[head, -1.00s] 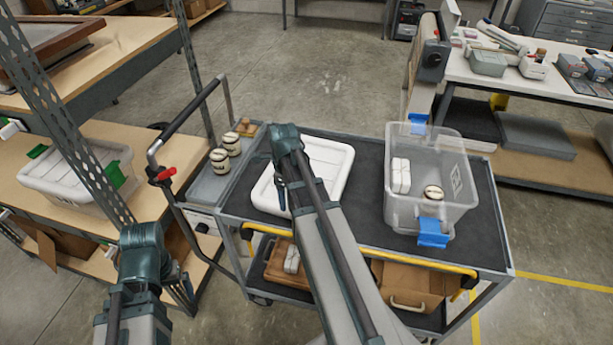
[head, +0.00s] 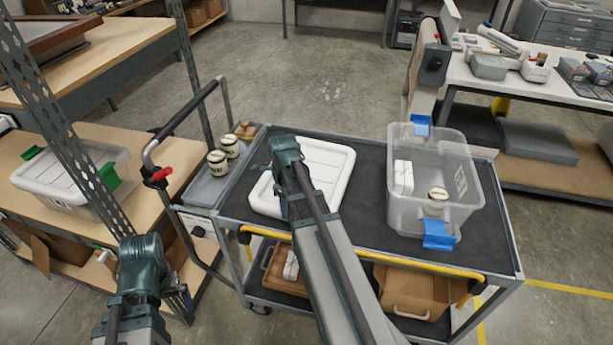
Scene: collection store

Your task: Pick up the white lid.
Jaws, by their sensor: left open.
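The white lid (head: 332,170) lies flat on the dark top of the cart, left of the clear tote. It is a rounded rectangle with a raised rim. My right arm crosses in front of it and hides its middle and part of its near side; I cannot tell whether they touch. My left gripper (head: 176,291) shows only in small part beside my left arm at the lower left. It is open, left of the cart and well away from the lid.
A tote with a white lid and green clips (head: 109,176) sits on the left rack.

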